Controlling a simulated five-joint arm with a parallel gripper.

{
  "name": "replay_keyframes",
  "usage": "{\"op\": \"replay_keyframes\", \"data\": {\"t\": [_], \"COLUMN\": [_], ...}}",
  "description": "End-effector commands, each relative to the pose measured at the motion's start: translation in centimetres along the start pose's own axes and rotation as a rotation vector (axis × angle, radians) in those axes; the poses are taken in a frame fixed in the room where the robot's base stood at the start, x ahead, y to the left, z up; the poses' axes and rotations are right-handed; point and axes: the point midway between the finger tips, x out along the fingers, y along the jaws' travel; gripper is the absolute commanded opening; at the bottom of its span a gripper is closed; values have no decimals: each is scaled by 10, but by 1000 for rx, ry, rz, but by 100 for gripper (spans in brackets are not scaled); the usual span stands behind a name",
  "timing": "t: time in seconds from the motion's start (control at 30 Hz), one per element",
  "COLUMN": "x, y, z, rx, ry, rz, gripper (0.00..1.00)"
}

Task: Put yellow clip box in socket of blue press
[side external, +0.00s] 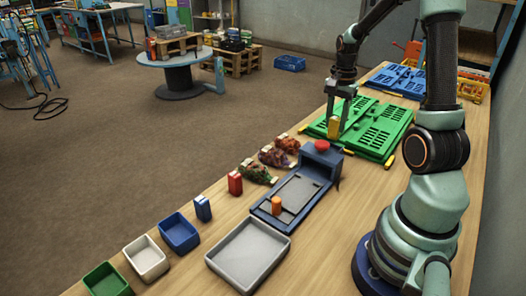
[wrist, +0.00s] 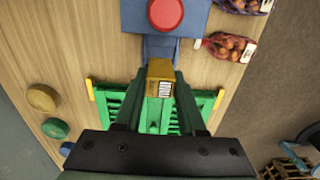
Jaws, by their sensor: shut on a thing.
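The yellow clip box (side external: 333,128) is held upright between the fingers of my gripper (side external: 341,108), above the green folded crate. In the wrist view the box (wrist: 159,78) shows a white barcode label and sits between the fingertips of my gripper (wrist: 161,84). The blue press (side external: 318,160) stands nearer the side camera, with a red round knob on top and a grey bed in front. The press (wrist: 186,18) also shows at the top of the wrist view. Its socket cannot be made out clearly.
An orange cylinder (side external: 276,205) stands on the press bed. Net sacks (side external: 273,157), a red box (side external: 235,183) and a blue box (side external: 203,208) line the table's left edge. A grey tray (side external: 225,266) and small bins lie nearer. The green crate (side external: 375,129) lies flat beneath my gripper.

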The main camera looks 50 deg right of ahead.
Motion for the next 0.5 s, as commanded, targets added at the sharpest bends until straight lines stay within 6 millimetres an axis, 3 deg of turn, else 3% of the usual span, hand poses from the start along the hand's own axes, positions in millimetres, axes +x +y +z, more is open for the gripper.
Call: {"op": "replay_keyframes", "data": {"t": [0.33,0.5], "x": [40,46], "y": [0,0], "z": [1,0], "rx": [0,0], "ry": [-2,0], "rz": [3,0], "gripper": [0,0]}}
